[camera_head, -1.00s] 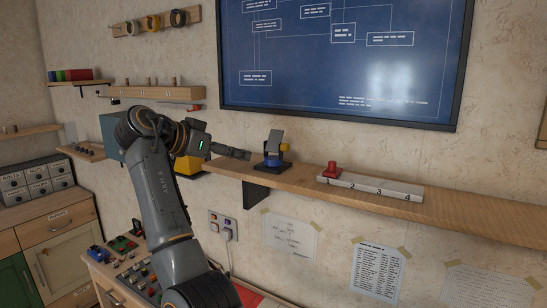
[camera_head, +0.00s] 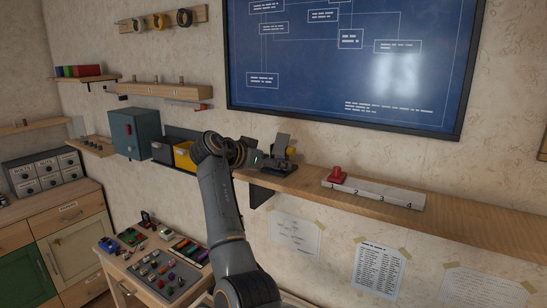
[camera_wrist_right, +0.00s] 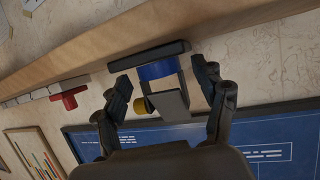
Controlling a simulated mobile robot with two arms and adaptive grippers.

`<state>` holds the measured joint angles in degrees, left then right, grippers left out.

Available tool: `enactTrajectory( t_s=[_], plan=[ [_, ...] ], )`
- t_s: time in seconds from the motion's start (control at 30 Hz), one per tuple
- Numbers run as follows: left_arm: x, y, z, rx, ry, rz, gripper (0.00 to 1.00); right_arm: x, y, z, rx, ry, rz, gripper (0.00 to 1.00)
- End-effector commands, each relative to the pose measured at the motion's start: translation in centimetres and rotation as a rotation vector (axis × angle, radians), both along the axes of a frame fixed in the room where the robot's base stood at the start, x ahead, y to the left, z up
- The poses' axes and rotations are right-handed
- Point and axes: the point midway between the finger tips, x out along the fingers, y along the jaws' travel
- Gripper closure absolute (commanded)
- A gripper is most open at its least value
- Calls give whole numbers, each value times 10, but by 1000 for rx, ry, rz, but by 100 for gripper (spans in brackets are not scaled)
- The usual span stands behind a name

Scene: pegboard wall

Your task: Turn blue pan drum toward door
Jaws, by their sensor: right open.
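The blue pan drum (camera_wrist_right: 157,72) is on the shelf, with a grey plate (camera_wrist_right: 170,105) and a yellow knob (camera_wrist_right: 143,105) beside it in the right wrist view. In the head view the grey plate (camera_head: 281,142) and yellow knob (camera_head: 291,151) show, but my gripper hides the drum. My right gripper (camera_wrist_right: 163,88) is open, its fingers on either side of the drum and plate; I cannot tell whether they touch. It also shows in the head view (camera_head: 278,163), at the shelf's left part. My left gripper is not in view.
The wooden shelf (camera_head: 470,216) carries a numbered strip (camera_head: 385,193) with a red knob (camera_head: 337,175). A blueprint board (camera_head: 350,65) hangs above. A teal cabinet (camera_head: 135,132) and yellow bin (camera_head: 184,156) are at left. A low workbench (camera_head: 130,290) holds small parts.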

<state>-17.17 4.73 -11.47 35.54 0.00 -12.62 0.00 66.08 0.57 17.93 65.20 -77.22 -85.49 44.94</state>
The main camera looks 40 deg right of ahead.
Motion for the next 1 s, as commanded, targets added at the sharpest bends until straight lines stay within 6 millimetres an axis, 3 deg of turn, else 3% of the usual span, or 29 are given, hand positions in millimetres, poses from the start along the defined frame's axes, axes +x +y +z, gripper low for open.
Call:
enactTrajectory(
  t_s=[0.27, 0.5, 0.53, 1.0],
  plan=[
    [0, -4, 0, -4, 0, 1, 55, 0, -1, -1, 0, 0, 0, 29],
    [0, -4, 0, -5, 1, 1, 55, 0, -1, -1, 0, 0, 0, 78],
    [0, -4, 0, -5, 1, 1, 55, 0, -1, -1, 0, 0, 0, 80],
    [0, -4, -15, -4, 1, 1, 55, -4, -2, -3, -1, -7, 112, 80]
  ],
)
